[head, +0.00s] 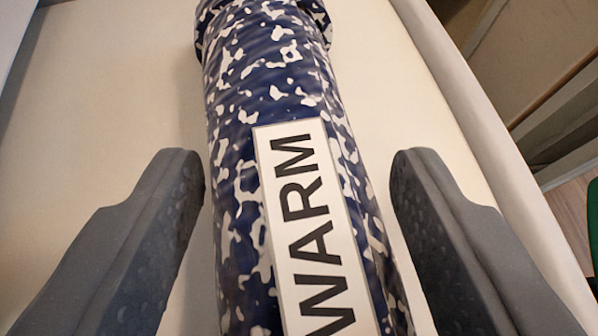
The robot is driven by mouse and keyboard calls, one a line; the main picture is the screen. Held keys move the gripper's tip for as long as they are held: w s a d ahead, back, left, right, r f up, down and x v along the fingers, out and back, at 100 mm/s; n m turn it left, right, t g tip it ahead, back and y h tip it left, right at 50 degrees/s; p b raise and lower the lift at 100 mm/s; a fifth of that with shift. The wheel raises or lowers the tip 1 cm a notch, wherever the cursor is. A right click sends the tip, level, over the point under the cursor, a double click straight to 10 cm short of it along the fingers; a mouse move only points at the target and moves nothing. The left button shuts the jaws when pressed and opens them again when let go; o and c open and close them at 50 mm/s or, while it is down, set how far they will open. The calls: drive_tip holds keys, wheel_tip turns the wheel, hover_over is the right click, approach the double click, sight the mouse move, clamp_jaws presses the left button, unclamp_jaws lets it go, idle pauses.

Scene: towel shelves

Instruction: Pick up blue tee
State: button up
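A rolled bundle (240,200), dark blue with white blotches, lies lengthwise through the middle of the head view. It has a white label with "WARM" in black letters. It is the only blue cloth-like thing in view; I cannot tell from its shape whether it is a tee. My gripper (297,165) is open, with one dark grey finger on each side of the bundle. A gap shows between each fingertip and the bundle. The near end of the bundle is cut off by the bottom of the picture.
The bundle lies on a cream surface (110,100) with a raised pale edge (475,110) along the right. Beyond that edge are brown and grey panels (560,110) and a sliver of green at the far right. The surface left of the bundle is clear.

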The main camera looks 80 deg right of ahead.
drive_tip(key=c, duration=0.4)
